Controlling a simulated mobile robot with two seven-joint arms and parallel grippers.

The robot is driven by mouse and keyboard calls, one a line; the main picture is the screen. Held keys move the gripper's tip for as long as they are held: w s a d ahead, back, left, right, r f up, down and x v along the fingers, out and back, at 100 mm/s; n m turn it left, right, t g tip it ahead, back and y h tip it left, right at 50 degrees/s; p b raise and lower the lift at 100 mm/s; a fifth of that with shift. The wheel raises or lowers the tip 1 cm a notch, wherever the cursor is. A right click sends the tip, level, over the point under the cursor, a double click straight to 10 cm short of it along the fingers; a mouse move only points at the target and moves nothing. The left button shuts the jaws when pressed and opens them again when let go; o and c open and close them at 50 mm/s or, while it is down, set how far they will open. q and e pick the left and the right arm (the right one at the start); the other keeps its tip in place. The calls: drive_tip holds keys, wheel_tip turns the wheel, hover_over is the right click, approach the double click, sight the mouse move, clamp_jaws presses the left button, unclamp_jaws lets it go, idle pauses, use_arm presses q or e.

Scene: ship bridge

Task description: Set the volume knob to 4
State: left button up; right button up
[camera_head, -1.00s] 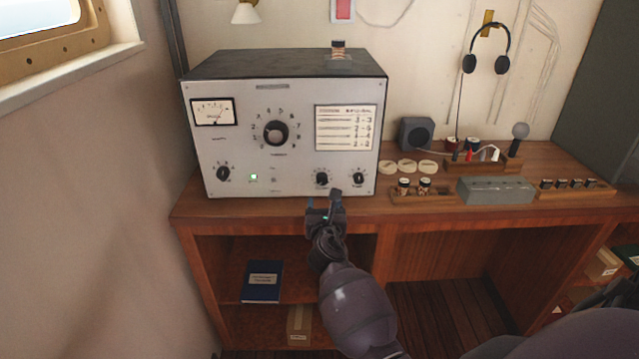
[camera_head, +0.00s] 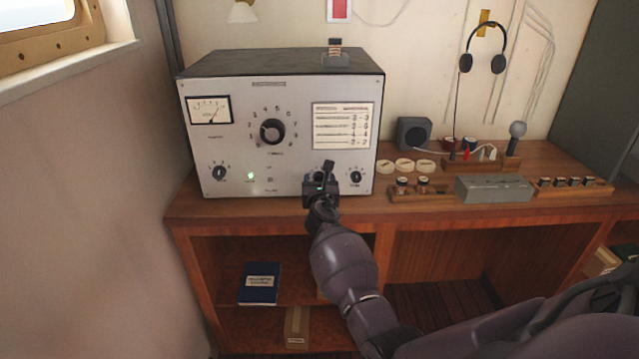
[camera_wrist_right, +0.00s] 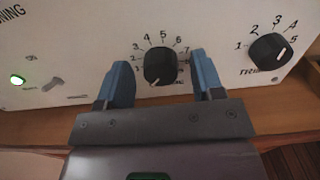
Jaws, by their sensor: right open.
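The radio set (camera_head: 230,160) stands on the desk with its light front panel facing me. The likely volume knob is the small black one in the middle of the right wrist view (camera_wrist_right: 160,66); its label is mostly hidden. Its scale shows numbers from about 2 to 7, and its white mark points down and left, below the 2. My right gripper (camera_head: 319,182) is open in front of this knob and mostly covers it in the head view. In the right wrist view its blue fingers (camera_wrist_right: 160,76) stand either side of the knob, with gaps. My left gripper is out of view.
A neighbouring knob (camera_wrist_right: 270,50) with its own scale is close on the right. A toggle switch (camera_wrist_right: 53,84) and a green lamp (camera_wrist_right: 18,80) are on the left. The large tuning dial (camera_head: 271,131) is above. The desk edge (camera_head: 420,208) runs below.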

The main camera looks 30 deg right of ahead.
drive_tip(key=shift+c, duration=0.3)
drive_tip(key=c, duration=0.8)
drive_tip(key=shift+c, duration=0.2)
